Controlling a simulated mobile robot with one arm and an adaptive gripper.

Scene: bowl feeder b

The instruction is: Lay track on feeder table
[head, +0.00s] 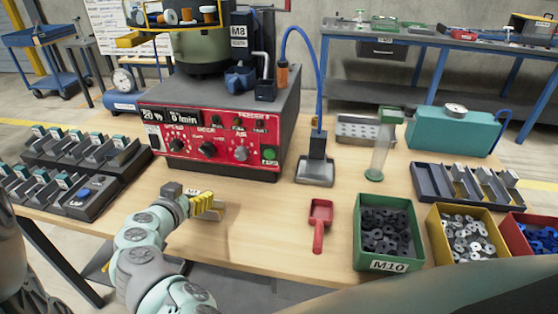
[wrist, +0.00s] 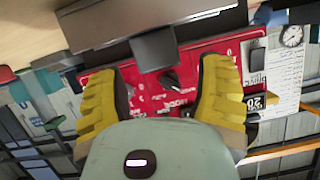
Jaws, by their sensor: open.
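My gripper (head: 200,205) is open, with its yellow fingers low over the front of the wooden table (head: 265,225). In the wrist view, the two ribbed fingers (wrist: 158,82) stand wide apart with nothing pinched between them. A grey bar with a raised block (wrist: 155,50), which looks like the track, lies just ahead of the fingertips. In the head view, a grey block (head: 171,190) shows beside the gripper, and the fingers partly hide that area. The feeder (head: 210,140) with its red control panel stands right behind, showing upside down in the wrist view (wrist: 170,90).
Black racks (head: 75,165) stand at the left. A blue-hosed grey tool (head: 316,168), red scoop (head: 320,222) and green bin of dark parts (head: 384,268) stand to the right. A yellow bin (head: 432,240) is beyond. Some tabletop between gripper and scoop is clear.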

